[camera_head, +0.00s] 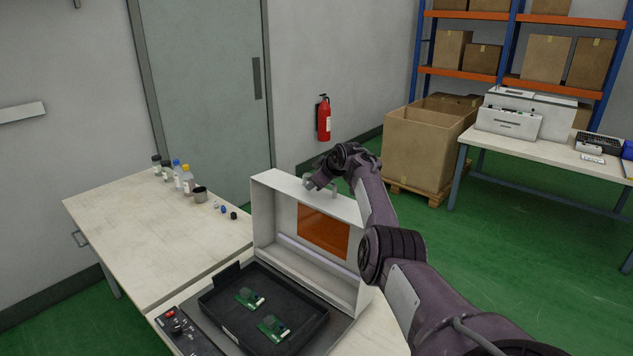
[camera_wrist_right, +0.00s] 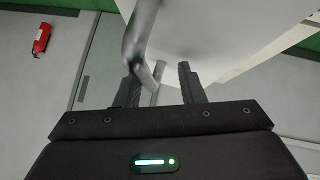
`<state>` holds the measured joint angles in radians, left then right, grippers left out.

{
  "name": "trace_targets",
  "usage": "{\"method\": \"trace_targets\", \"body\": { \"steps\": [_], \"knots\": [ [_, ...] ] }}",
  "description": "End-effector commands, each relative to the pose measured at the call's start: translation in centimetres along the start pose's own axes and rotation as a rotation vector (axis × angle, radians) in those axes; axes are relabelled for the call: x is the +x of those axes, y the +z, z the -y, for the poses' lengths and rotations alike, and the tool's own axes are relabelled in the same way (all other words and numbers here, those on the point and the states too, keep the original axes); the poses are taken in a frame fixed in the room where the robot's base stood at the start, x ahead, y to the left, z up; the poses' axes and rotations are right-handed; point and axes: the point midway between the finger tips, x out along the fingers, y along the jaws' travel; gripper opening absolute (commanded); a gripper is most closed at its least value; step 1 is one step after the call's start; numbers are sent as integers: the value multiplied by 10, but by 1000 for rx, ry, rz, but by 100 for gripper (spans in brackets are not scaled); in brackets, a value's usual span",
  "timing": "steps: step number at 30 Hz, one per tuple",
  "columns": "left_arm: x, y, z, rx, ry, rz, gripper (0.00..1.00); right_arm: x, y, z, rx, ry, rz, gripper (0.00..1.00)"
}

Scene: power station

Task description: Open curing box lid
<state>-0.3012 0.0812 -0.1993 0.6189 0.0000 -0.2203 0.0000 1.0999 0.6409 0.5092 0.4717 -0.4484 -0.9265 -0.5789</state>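The white curing box lid (camera_head: 279,210) stands raised, nearly upright, with its orange window (camera_head: 323,231) facing me. Below it, the box's open base holds a black tray (camera_head: 222,320) with two green circuit boards (camera_head: 249,298) (camera_head: 273,328). My right arm reaches over the lid from the right, and its gripper (camera_head: 318,183) is at the lid's top edge. In the right wrist view the two fingers of this gripper (camera_wrist_right: 160,82) are apart. The grey metal lid handle (camera_wrist_right: 141,38) lies at the left finger and partly between the fingers. My left gripper is not in view.
A control panel (camera_head: 183,332) with a red switch is at the box's front left. Cardboard boxes (camera_head: 421,150) and another table stand beyond.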

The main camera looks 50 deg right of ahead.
Motion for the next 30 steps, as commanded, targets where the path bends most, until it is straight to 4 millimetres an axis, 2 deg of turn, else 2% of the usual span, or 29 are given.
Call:
{"method": "trace_targets", "body": {
  "steps": [8, 14, 23, 30],
  "knots": [
    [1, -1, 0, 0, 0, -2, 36, -7, -1, 0, -2, -1, -4, 34],
    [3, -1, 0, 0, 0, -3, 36, -28, 1, 0, -3, 3, 0, 34],
    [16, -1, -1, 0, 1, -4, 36, -66, 0, 0, 0, -1, -3, 34],
    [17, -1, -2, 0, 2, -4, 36, -76, 1, 0, 0, -2, 1, 34]
  ]
}}
